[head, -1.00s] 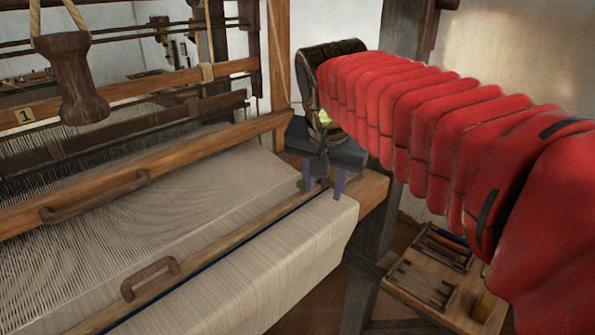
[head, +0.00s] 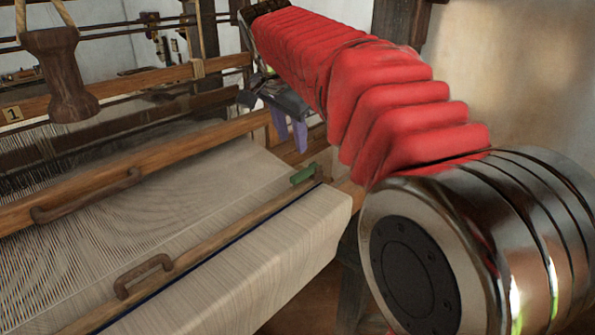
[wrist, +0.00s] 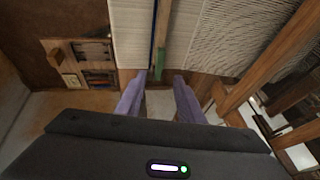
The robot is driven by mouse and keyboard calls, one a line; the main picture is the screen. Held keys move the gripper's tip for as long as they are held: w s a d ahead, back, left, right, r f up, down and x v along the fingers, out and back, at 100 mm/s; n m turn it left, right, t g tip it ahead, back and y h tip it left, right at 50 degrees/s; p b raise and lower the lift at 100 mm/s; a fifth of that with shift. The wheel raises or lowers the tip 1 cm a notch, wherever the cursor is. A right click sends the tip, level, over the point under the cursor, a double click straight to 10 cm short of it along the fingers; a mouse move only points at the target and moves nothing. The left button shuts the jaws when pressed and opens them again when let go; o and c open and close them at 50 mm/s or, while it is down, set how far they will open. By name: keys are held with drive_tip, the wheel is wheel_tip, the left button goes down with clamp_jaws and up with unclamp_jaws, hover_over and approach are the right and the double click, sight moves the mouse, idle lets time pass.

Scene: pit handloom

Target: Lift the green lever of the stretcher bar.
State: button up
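The green lever (head: 303,174) sits at the right end of the wooden stretcher bar (head: 220,228), which lies across the pale cloth. In the head view the lever slants a little; I cannot tell whether it is raised. My gripper (head: 293,148) is above and behind the lever, apart from it, with its purple fingers pointing down. In the wrist view the fingers (wrist: 155,76) are spread with nothing between them. There the green lever (wrist: 160,62) shows just beyond the fingertips, at the end of the stretcher bar (wrist: 161,28).
A curved wooden handle (head: 143,275) is on the bar. The wooden beam (head: 150,165) of the loom crosses behind it. A dark wooden bobbin-shaped weight (head: 60,72) hangs at upper left. A tool tray (wrist: 95,60) shows at left in the wrist view.

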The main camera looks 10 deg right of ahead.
sight(299, 174)
drive_tip(key=x, duration=1.3)
drive_tip(key=shift+w+d+f, duration=0.1)
drive_tip(key=shift+w+f, duration=0.05)
drive_tip(key=shift+f, duration=0.2)
clamp_jaws()
idle(0.4)
